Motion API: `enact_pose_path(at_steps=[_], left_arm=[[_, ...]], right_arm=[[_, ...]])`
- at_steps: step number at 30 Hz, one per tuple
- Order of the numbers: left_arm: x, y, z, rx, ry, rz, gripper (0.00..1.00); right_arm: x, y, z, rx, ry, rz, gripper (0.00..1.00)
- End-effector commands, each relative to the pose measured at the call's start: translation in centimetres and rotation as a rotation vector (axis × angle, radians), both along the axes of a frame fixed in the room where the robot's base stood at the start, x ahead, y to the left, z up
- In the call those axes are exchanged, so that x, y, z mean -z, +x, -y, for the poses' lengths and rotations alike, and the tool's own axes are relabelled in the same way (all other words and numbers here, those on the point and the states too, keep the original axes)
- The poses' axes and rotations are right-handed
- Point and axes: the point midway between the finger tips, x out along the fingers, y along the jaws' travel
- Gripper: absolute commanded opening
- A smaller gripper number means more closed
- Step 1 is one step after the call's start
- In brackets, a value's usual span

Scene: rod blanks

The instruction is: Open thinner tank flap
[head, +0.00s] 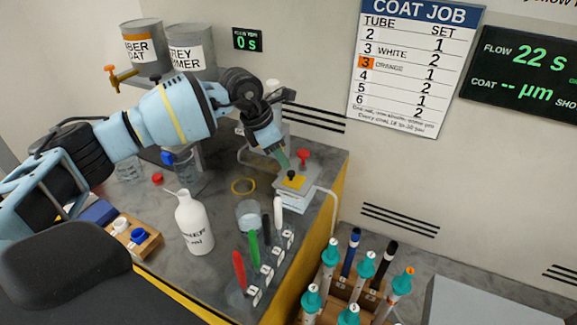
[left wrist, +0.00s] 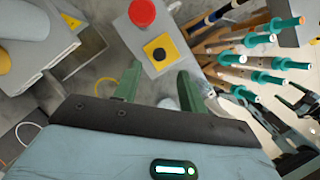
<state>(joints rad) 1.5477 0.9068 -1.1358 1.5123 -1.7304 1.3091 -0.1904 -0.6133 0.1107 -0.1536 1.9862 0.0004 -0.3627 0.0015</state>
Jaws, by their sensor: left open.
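My left gripper (head: 284,161) reaches in from the left, over the back right of the dark bench. In the left wrist view its two green fingers (left wrist: 157,86) are apart with nothing between them. Just beyond them is a pale box with a red mushroom button (left wrist: 142,12) and a black knob on a yellow plate (left wrist: 158,53). The knob (head: 291,175) also shows just below the fingertips in the head view; I cannot tell whether they touch. A pale housing with a yellow warning triangle (left wrist: 88,42) is at upper left. I cannot make out which part is the thinner tank flap.
A white bottle (head: 194,225), a glass beaker (head: 249,215) and several coloured upright tools (head: 253,250) stand on the bench. A rack of teal-capped tubes (head: 348,285) is beyond its right edge. Two labelled cans (head: 187,55) sit on a shelf behind my arm.

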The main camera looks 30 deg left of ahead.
Motion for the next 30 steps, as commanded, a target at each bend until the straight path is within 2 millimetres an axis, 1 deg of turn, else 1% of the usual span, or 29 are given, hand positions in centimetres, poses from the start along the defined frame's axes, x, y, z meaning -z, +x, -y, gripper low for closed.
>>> enact_pose_path(at_steps=[1, 3, 9, 15, 22, 23, 30], left_arm=[[0.9, 0.2, 0.3, 0.002, 0.0, -0.004, 0.41], [1.9, 0.5, 0.6, 0.002, -0.001, -0.005, 0.41], [4.3, 1.2, 1.2, 0.001, 0.0, -0.003, 0.41], [5.2, 1.5, 1.5, 0.001, -0.001, -0.002, 0.41], [5.3, 1.6, 1.5, 0.0, 0.0, -0.001, 0.41], [5.3, 1.6, 1.5, 0.0, 0.0, -0.001, 0.4], [5.3, 1.6, 1.5, 0.001, -0.001, -0.002, 0.09]], right_arm=[[0.0, 0.1, 0.0, 0.0, 0.0, 0.001, 0.83], [0.0, 0.2, 0.0, 0.0, 0.001, 0.004, 0.83], [-0.4, 0.9, -0.1, 0.0, 0.002, 0.02, 0.83], [-0.5, 1.3, -0.1, 0.001, 0.003, 0.028, 0.83], [-0.5, 1.2, -0.1, 0.0, 0.002, 0.026, 0.83], [-0.4, 1.2, -0.1, 0.001, 0.002, 0.025, 0.83], [-0.2, 0.8, 0.0, 0.0, 0.001, 0.016, 0.83]])
